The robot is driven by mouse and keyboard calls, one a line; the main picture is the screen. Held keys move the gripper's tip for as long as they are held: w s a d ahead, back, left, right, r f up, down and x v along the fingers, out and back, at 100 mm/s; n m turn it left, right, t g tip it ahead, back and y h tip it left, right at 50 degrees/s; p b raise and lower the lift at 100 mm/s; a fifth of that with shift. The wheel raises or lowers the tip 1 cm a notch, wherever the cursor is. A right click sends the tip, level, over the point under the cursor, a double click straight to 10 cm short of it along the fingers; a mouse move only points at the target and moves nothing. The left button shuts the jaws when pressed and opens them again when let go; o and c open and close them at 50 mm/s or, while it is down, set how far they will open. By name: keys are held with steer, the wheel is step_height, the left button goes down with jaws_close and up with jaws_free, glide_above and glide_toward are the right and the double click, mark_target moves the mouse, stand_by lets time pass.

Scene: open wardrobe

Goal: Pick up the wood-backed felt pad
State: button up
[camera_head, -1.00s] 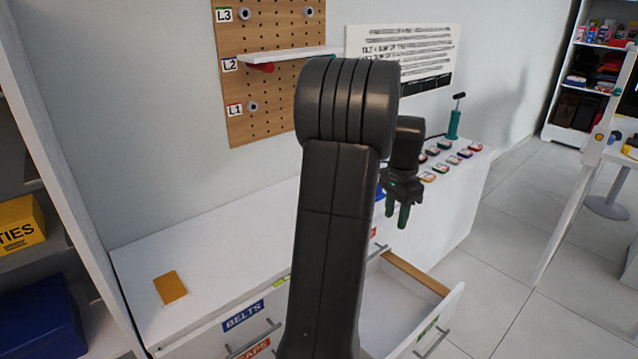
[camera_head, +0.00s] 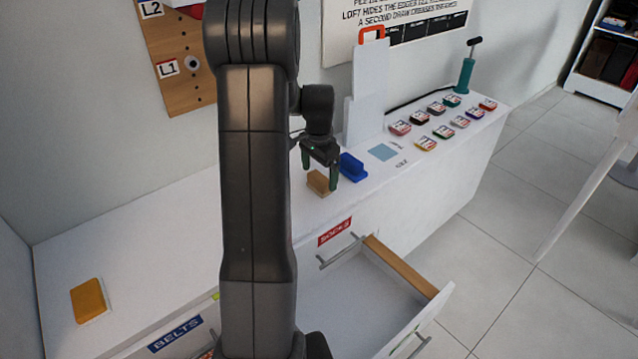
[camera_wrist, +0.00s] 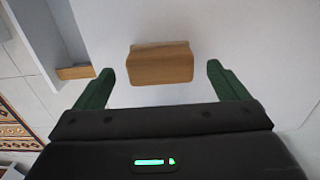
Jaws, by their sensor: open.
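The wood-backed pad (camera_head: 319,183) is a small tan wooden block on the white counter, just left of a blue block. In the wrist view the wooden block (camera_wrist: 160,63) lies between and slightly beyond my fingertips, with white surface around it. Its felt side is not clearly visible. My gripper (camera_head: 321,170) has green fingers pointing down, close by the block in the head view. In the wrist view my gripper (camera_wrist: 160,78) is open, with one finger on each side of the block and gaps to both.
A light-blue square (camera_head: 383,152) and several coloured tins (camera_head: 425,144) lie farther right. A white upright stand (camera_head: 366,95) is behind. An open drawer (camera_head: 360,300) juts out below. A yellow sponge-like block (camera_head: 88,300) lies left.

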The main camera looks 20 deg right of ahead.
mark_target(320, 177)
steer(key=shift+f, duration=1.45)
steer(key=c, duration=1.1)
steer(key=shift+o, duration=0.2)
step_height(320, 177, up, 10)
steer(key=shift+r, duration=0.1)
steer(key=o, duration=0.5)
steer(key=shift+c, duration=0.2)
steer(key=c, duration=0.4)
steer(key=shift+o, duration=0.2)
